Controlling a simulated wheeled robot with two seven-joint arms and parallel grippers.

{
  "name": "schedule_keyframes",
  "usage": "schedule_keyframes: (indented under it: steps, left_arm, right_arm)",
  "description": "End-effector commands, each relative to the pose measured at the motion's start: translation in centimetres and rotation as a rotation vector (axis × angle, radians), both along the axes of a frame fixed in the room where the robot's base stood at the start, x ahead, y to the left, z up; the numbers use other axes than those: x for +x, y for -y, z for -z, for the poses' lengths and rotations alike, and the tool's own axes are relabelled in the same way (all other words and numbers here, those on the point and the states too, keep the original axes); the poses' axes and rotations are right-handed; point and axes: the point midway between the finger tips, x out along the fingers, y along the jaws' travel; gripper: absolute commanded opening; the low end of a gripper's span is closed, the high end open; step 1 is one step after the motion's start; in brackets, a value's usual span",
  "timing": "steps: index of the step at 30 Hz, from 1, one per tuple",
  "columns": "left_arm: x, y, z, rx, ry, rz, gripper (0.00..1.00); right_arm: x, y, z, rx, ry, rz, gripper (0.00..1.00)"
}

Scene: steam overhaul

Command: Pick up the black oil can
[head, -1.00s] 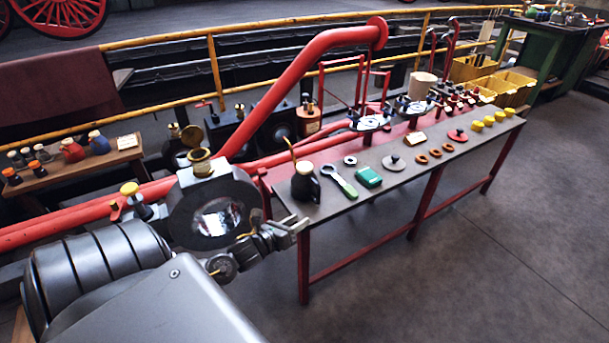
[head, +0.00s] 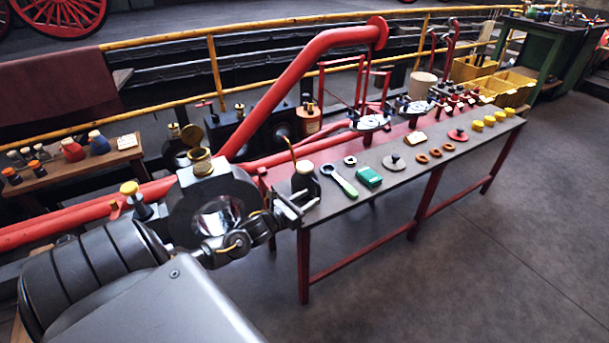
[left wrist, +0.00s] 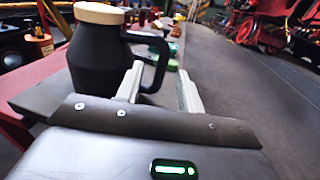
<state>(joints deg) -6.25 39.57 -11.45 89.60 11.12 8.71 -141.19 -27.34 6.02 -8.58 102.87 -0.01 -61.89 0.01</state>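The black oil can (head: 307,184) stands upright near the left end of the long bench, with a cream top and a thin brass spout. My left gripper (head: 303,200) is in front of it and hides part of its body. In the left wrist view, the can (left wrist: 98,62) stands to the left, its loop handle reaching right. The open fingers of my left gripper (left wrist: 161,72) point at the handle, which appears between them. I cannot tell whether either finger touches it. My right gripper is not in view.
On the bench (head: 385,193), a green-handled wrench (head: 341,182) and a green box (head: 368,177) lie to the right of the can. Several rings, discs and yellow caps lie farther along. A red pipe (head: 290,90) rises behind. The floor in front is clear.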

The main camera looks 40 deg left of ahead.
Motion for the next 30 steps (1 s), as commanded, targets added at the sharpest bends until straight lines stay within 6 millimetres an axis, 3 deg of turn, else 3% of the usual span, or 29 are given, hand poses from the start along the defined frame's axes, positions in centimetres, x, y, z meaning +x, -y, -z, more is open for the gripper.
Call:
schedule_keyframes:
  steps: [12,20,30]
  left_arm:
    - [4.8,0.8,-0.3,-0.001,0.002,-0.002,0.37]
    - [5.1,0.9,-0.3,-0.001,0.000,-0.001,0.37]
    - [5.1,0.8,-0.3,-0.001,0.001,-0.001,0.00]
  right_arm:
    - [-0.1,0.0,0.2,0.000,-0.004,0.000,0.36]
    - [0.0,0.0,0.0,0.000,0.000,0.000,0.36]
    - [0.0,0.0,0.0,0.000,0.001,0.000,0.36]
